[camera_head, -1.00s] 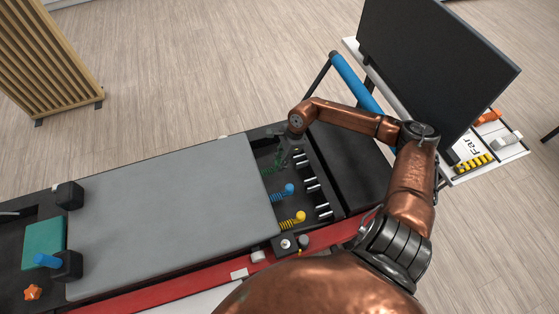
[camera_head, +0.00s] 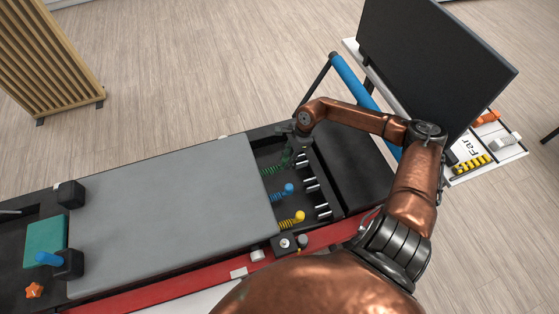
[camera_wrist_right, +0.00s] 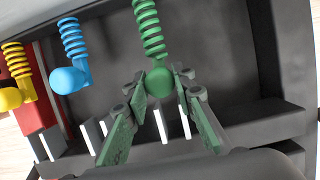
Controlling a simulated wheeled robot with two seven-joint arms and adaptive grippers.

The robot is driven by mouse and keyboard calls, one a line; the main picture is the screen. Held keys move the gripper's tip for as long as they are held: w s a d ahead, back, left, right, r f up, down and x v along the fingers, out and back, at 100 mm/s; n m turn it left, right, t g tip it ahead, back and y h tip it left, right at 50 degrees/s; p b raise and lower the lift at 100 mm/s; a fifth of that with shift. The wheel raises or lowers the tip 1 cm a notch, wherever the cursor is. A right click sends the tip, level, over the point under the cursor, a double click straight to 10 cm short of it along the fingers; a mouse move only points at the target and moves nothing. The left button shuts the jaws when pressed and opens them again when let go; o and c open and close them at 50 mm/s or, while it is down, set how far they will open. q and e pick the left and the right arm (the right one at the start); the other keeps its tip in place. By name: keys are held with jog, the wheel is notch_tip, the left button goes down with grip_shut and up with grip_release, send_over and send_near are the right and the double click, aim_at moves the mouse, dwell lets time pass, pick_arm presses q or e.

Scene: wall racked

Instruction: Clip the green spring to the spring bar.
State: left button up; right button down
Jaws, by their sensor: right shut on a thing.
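The green spring (camera_head: 274,169) extends from under the grey carriage toward the spring bar, and its coil and rounded knob (camera_wrist_right: 160,82) show in the right wrist view. My right gripper (camera_head: 296,144) is at the spring's free end; in the wrist view its fingers (camera_wrist_right: 161,92) are on either side of the knob, shut on it. The dark spring bar (camera_head: 318,196) carries a row of pale pegs, which show beyond the knob in the wrist view. Contact between knob and bar cannot be told. My left gripper is not in view.
A blue spring (camera_head: 287,189) and a yellow spring (camera_head: 297,218) lie beside the green one, their knobs short of the pegs. The grey carriage (camera_head: 170,215) is at left. A blue padded footbar (camera_head: 350,83) and a dark screen (camera_head: 435,65) stand beyond.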

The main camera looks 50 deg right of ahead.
jog(key=shift+s+d+p, duration=0.15)
jog(key=shift+s+d, duration=0.3)
jog(key=shift+d, duration=0.35)
jog(key=shift+s+d+p, duration=0.15)
jog(key=shift+s+d, duration=0.25)
jog(key=shift+d, duration=0.35)
jog(key=c, duration=1.6)
grip_release()
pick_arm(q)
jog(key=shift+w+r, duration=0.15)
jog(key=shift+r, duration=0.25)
pick_arm(e)
jog(key=shift+o, duration=0.3)
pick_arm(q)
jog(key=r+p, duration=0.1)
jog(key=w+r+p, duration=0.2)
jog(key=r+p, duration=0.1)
pick_arm(e)
jog(key=w+a+v, duration=0.1)
jog(key=v, duration=1.7)
jog(key=shift+a+r, duration=0.3)
jog(key=shift+r, duration=0.35)
jog(key=shift+s, duration=0.1)
